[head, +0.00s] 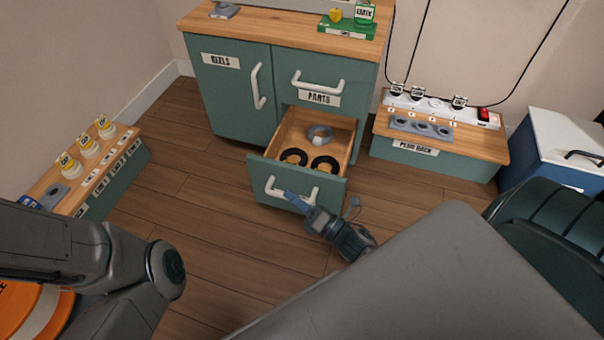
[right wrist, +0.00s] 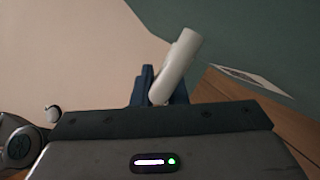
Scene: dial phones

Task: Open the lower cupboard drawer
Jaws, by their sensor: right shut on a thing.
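The green cupboard (head: 226,105) stands at the back. Its lower drawer (head: 262,182) is pulled out, showing a wooden inside with two black rings and a grey ring-shaped item. The upper drawer, labelled PARTS, is closed. My right gripper (head: 300,199) is at the lower drawer's front, shut on its white handle (head: 277,189). In the right wrist view the handle (right wrist: 178,62) stands between the blue fingers (right wrist: 150,88). Part of my left arm shows at the left of the head view; its gripper is out of view.
A low green-sided bench (head: 437,160) with a white power strip is right of the cupboard, beside a white-lidded blue box (head: 560,138). Wooden floor is clear in front of the drawer.

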